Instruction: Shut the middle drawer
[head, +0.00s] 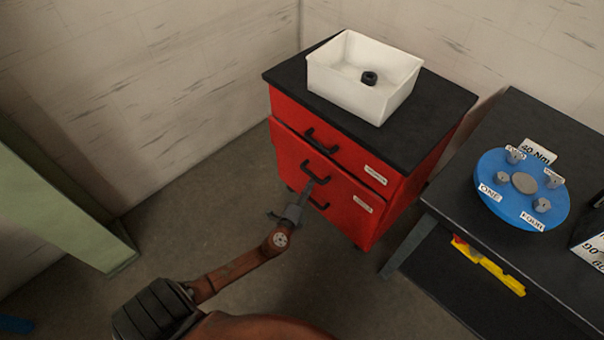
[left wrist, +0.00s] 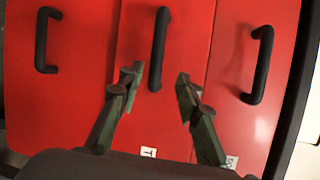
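The red cabinet (head: 408,205) has a black top and three drawer fronts with black handles. The middle drawer's front (head: 292,151) seems to stand slightly out from the top one; its handle (head: 315,172) is in the centre of the left wrist view (left wrist: 159,48). My left gripper (head: 311,187) is in front of the cabinet by the middle handle. In the left wrist view its two fingers (left wrist: 156,84) are spread, with nothing between the tips. The middle handle lies just ahead of them; contact cannot be told. My right gripper is not in view.
A white bin (head: 340,88) with a black ring (head: 369,78) stands on the cabinet. To the right is a dark table (head: 455,190) with a blue disc (head: 495,203); a yellow tool (head: 495,272) lies on its lower shelf. The floor left of the cabinet is clear.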

